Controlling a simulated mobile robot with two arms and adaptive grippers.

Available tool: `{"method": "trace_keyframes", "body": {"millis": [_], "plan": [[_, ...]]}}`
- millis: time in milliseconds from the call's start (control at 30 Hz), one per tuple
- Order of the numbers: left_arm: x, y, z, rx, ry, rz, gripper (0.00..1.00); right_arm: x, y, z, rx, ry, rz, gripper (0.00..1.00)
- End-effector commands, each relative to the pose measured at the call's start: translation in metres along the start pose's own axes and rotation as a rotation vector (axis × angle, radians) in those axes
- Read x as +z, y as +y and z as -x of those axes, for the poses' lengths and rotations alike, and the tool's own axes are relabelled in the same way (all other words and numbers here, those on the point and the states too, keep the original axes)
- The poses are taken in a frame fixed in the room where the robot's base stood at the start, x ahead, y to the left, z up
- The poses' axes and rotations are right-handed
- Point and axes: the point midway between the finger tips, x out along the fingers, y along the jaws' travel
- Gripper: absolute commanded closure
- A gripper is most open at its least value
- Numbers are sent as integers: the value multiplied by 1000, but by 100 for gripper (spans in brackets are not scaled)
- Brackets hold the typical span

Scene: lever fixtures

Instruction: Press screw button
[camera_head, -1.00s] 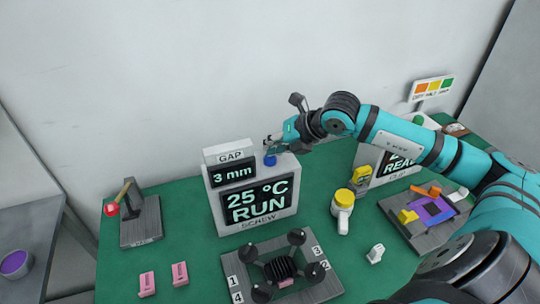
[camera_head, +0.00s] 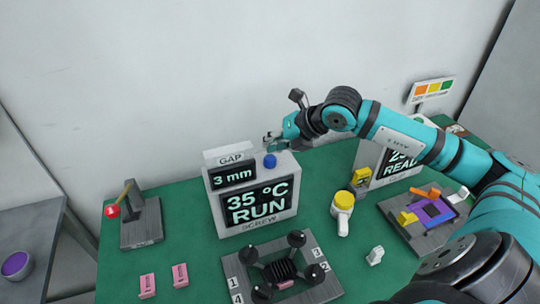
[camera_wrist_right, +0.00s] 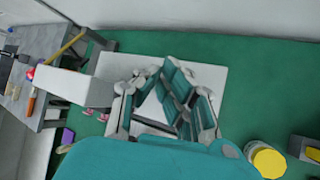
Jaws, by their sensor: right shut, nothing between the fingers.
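The screw station (camera_head: 258,206) is a white box on the green table, with a screen reading "35 °C RUN" above the label SCREW. A smaller panel labelled GAP (camera_head: 233,174) reads "3 mm". A round blue button (camera_head: 270,161) sits on top of the box, right of the GAP panel. My right gripper (camera_head: 273,142) is shut and empty just above and behind the button, apparently apart from it. In the right wrist view the shut fingers (camera_wrist_right: 168,92) are over the white box top (camera_wrist_right: 207,76); the button is hidden there. My left gripper is not in view.
A second screen station (camera_head: 394,165) stands to the right, partly behind my arm. A red-knobbed lever (camera_head: 112,211) is at the left. A four-post fixture (camera_head: 284,273), pink blocks (camera_head: 148,285) and a yellow-lidded bottle (camera_head: 343,208) stand in front. A tray of coloured pieces (camera_head: 410,230) is at right.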

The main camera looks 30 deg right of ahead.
Motion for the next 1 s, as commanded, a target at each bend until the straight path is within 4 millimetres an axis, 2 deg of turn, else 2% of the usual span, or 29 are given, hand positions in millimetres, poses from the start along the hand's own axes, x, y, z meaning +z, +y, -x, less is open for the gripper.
{"method": "trace_keyframes", "body": {"millis": [333, 800, 1000], "plan": [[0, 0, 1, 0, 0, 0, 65, 2, 1, 2, 0, -1, 1, 100], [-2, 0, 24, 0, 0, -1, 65, 24, 24, 33, 1, -3, 1, 100], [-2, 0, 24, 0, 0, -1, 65, 26, 26, 35, 0, -1, 0, 100]]}}
